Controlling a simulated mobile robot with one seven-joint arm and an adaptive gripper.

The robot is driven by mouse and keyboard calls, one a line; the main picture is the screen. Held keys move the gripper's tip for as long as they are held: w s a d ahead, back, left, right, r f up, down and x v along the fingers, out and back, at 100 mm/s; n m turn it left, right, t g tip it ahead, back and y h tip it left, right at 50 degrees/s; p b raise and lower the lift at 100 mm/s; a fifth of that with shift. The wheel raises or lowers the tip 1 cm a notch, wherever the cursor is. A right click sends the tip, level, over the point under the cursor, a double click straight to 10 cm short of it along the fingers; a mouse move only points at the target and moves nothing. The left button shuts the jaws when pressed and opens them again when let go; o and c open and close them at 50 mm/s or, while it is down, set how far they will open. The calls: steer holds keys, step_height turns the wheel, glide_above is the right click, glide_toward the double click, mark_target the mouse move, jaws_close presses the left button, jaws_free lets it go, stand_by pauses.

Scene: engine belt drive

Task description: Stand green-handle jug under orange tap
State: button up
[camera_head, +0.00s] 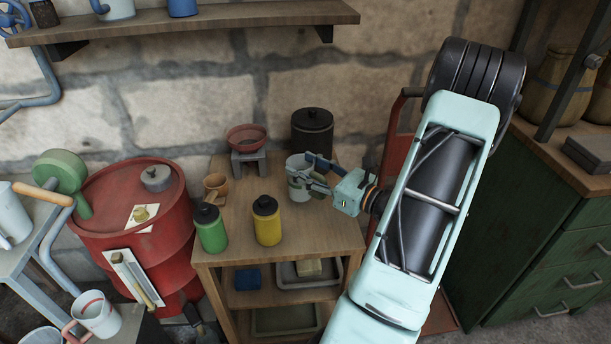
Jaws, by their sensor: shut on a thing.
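A pale grey jug (296,163) is upright at the right part of the wooden cart's top (283,240). My gripper (312,178) comes in from the right and is shut on the jug's near right side, where a grey-green handle seems to be; the fingers hide most of it. I cannot tell whether the jug's base touches the cart. I cannot make out an orange tap in this view.
A red drum (180,215) is left; a red-handled jug (97,316) is lower left.

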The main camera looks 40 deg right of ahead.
steer(key=shift+f, duration=1.05)
steer(key=shift+f, duration=0.25)
steer(key=o, duration=1.2)
steer(key=shift+r, duration=0.1)
steer(key=shift+r, duration=0.15)
steer(key=shift+s+d, duration=0.1)
steer(key=shift+s, duration=0.25)
steer(key=v, duration=1.1)
steer(key=shift+s+p, duration=0.2)
steer(key=shift+p, duration=0.1)
